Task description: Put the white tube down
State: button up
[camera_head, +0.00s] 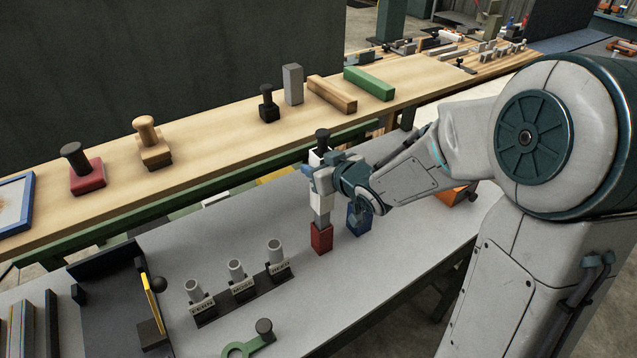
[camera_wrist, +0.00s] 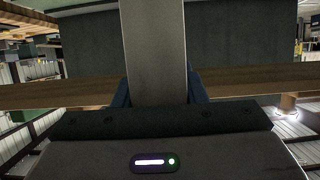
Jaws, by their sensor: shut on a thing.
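My gripper (camera_head: 321,180) is shut on an upright white tube (camera_head: 320,203) over the middle of the grey bench. The tube has a black knob-like top (camera_head: 322,136) above my fingers. Its lower end meets a red block-like holder (camera_head: 321,239) on the bench; I cannot tell whether it is inside, resting on it or just above. In the wrist view the tube (camera_wrist: 153,45) runs straight up between my blue fingertips (camera_wrist: 158,92), greyish in shade. My fingers hide part of its middle.
A blue holder (camera_head: 359,218) stands just right of the red one. Several labelled grey tubes (camera_head: 236,271) stand in a row front left, with a green ring-shaped tool (camera_head: 247,343) nearer. A wooden shelf (camera_head: 215,135) with stamps and blocks runs behind.

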jog(key=shift+f, duration=2)
jog(key=o, duration=1.1)
